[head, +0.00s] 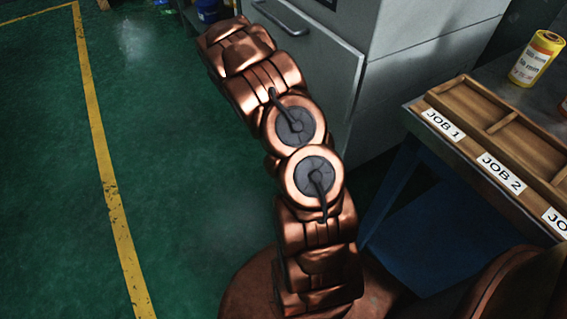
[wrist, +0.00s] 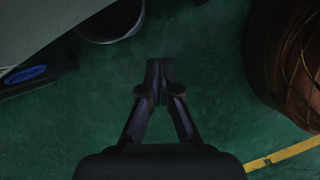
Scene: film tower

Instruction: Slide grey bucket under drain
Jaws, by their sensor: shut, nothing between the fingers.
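My gripper (wrist: 160,68) is in the middle of the wrist view, fingers together and empty, above the green floor. A round, dark grey vessel with a paler rim, probably the grey bucket (wrist: 112,38), is cut off by the top edge of the wrist view. It lies up and left of my fingertips, apart from them. I cannot make out the bucket or my gripper in the head view, where my arm reaches toward the top. I cannot pick out the drain in either view.
A grey cabinet (head: 310,70) with a handle stands right of my arm. A blue container (head: 207,11) is at the top. A workbench with a wooden tray (head: 462,113) and a yellow can (head: 537,58) is at right. Green floor left of my arm is clear, with a yellow line (head: 103,160).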

